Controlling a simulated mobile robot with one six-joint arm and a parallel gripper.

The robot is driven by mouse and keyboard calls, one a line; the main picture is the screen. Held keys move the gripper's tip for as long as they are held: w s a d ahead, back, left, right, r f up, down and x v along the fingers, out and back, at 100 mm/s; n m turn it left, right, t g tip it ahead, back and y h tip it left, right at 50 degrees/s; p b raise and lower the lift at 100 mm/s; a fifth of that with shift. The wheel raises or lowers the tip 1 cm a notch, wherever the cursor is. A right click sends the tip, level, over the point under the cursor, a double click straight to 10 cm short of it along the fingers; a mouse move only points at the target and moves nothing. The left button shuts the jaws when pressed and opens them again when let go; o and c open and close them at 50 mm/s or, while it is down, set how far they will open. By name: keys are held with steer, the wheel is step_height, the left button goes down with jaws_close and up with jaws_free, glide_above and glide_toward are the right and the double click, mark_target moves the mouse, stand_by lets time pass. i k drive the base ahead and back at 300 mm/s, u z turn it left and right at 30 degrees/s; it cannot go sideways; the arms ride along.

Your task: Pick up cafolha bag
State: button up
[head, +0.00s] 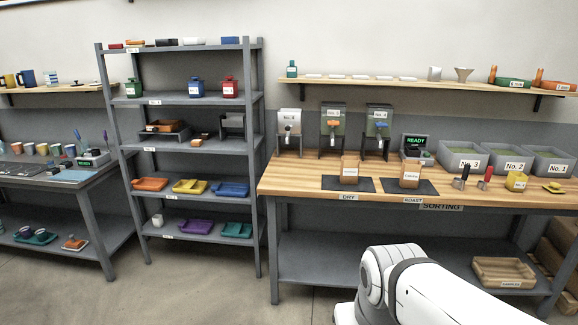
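I cannot pick out a cafolha bag by any readable name. A green container (133,88), a blue container (196,87) and a red container (230,87) with small pale labels stand on the second shelf of the grey rack (260,160). Their labels are too small to read, and I cannot tell whether any is a bag. My white arm reaches in at the bottom right, in front of the sorting table. My gripper is outside the picture.
The wooden sorting table (300,180) carries dispensers, mats and grey bins (511,160). A wooden crate (503,272) sits on its lower shelf. A dark table (100,185) with cups stands at left. Floor is clear between the left table and the sorting table, before the rack.

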mark_target(411, 169)
steer(key=u, duration=0.05)
steer(key=i, duration=2.35)
steer(key=z, duration=1.75)
steer(key=i, duration=0.5)
steer(key=u, duration=0.15)
